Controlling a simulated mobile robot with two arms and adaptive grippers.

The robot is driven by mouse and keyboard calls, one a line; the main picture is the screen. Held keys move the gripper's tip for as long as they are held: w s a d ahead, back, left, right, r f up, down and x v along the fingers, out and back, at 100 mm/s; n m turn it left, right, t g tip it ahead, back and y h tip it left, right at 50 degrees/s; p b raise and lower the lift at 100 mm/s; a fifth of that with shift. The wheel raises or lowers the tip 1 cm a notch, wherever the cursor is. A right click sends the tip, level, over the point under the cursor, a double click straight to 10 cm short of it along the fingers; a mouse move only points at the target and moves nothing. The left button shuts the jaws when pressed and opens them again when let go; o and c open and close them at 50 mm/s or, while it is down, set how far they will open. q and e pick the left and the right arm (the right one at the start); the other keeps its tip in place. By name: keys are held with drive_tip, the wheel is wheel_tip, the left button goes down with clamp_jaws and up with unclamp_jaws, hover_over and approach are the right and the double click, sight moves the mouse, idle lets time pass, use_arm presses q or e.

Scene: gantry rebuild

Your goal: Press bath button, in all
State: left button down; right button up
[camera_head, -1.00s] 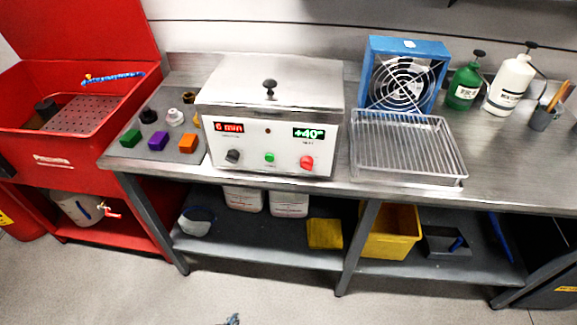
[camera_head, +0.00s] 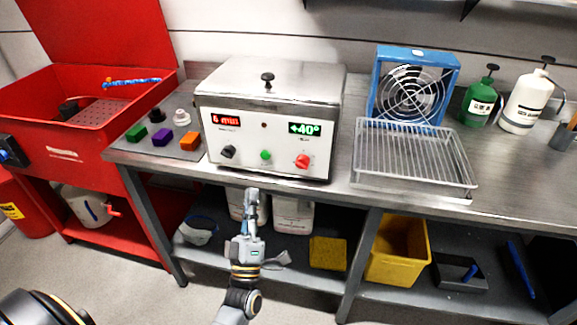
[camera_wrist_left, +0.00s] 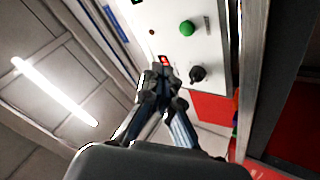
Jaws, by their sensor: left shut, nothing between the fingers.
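The bath (camera_head: 268,115) is a white box with a steel lid and black lid knob, standing on the steel bench. Its front panel has a red "6 min" display, a green "+40°" display, a black knob (camera_head: 228,151), a green button (camera_head: 265,155) and a red knob (camera_head: 302,161). My left gripper (camera_head: 251,193) is shut and empty, in front of the bench and below the panel in the head view. In the left wrist view, the gripper (camera_wrist_left: 160,70) points toward the panel, with the green button (camera_wrist_left: 187,28) and black knob (camera_wrist_left: 198,73) beyond it. My right gripper is out of view.
A wire rack on a tray (camera_head: 415,158) stands right of the bath, with a blue fan (camera_head: 412,85) behind it. Green, purple and orange blocks (camera_head: 162,138) stand left. A red sink unit (camera_head: 85,140) is at far left. The shelf below holds a yellow bin (camera_head: 397,250).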

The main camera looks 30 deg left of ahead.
sight(265, 155)
use_arm(q)
drive_tip(key=shift+w+a+r+n+t+y+b, duration=0.1)
drive_tip(key=shift+w+a+r+n+y+b, duration=0.4)
drive_tip(key=shift+w, duration=0.8)
drive_tip(key=shift+w+a+r+n+t+y+b, duration=0.15)
drive_tip(key=shift+w+r+b, duration=0.2)
drive_tip(key=shift+w+b, duration=0.65)
drive_tip(key=shift+w+a+r+n+t+y+b, duration=0.1)
drive_tip(key=shift+w+a+r+n+y+b, duration=0.25)
drive_tip(key=shift+w, duration=1.2)
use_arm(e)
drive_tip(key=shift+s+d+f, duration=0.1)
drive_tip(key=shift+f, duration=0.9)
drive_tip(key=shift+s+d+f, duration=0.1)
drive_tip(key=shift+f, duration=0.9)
use_arm(q)
drive_tip(key=shift+d+r, duration=0.1)
drive_tip(key=shift+d, duration=0.05)
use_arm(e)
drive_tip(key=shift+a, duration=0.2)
use_arm(q)
drive_tip(key=shift+w, duration=0.45)
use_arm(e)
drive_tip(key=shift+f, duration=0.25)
